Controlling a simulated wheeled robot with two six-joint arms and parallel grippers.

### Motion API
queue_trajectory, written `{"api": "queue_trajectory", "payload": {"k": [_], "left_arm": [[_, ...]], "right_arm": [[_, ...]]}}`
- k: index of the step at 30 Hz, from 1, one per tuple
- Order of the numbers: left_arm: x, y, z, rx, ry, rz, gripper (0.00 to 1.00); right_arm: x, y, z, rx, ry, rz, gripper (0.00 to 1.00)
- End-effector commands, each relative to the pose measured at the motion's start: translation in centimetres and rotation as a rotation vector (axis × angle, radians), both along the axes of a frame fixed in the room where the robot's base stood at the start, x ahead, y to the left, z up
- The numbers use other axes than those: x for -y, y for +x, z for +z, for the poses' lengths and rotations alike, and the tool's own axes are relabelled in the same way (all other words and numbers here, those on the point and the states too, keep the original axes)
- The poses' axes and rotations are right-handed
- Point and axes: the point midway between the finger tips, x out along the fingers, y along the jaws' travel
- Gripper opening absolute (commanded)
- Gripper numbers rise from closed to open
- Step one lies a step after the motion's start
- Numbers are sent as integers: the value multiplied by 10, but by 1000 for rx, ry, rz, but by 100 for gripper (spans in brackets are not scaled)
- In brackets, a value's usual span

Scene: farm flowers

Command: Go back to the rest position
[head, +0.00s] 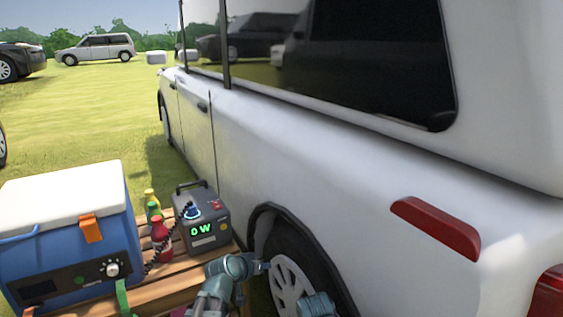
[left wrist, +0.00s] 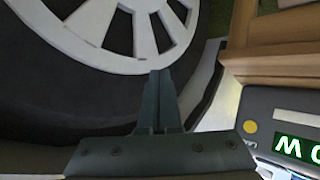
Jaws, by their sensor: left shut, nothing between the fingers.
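My left gripper (head: 266,267) is in the lower middle of the head view, beside the wheel of the white car (head: 300,145). In the left wrist view its fingers (left wrist: 160,74) are shut together and empty, with the wheel (left wrist: 130,50) behind them. I cannot tell the exact gap to the wheel. Another teal part of my arms shows at the bottom edge of the head view, but no right gripper fingers are visible.
A wooden table (head: 180,276) carries a blue cooler (head: 75,255) with a white lid, a grey power box (head: 203,230) with a green display, and several bottles (head: 160,232). The car closes off the right side. Open grass (head: 95,115) lies beyond the table.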

Motion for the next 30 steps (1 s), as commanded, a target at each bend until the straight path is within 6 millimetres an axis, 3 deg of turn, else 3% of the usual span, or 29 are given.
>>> {"api": "queue_trajectory", "payload": {"k": [1,3,6,11,16,26,30], "left_arm": [[27,-33,11,-90,53,-75,0],[48,-75,5,-225,139,-157,0],[61,-129,1,-395,264,-232,0],[59,-201,9,-612,452,-281,0],[43,-261,32,-790,639,-274,0],[41,-258,102,-797,640,-266,0],[41,-258,146,-798,638,-265,0]], "right_arm": [[0,0,29,-1,0,1,50],[0,0,46,-1,-1,3,50],[0,0,66,-2,-2,5,50],[0,-1,93,-3,-3,8,50],[1,-1,118,-4,-3,10,50],[0,-1,188,-5,-2,7,50],[0,-1,231,-5,-2,5,50]]}}
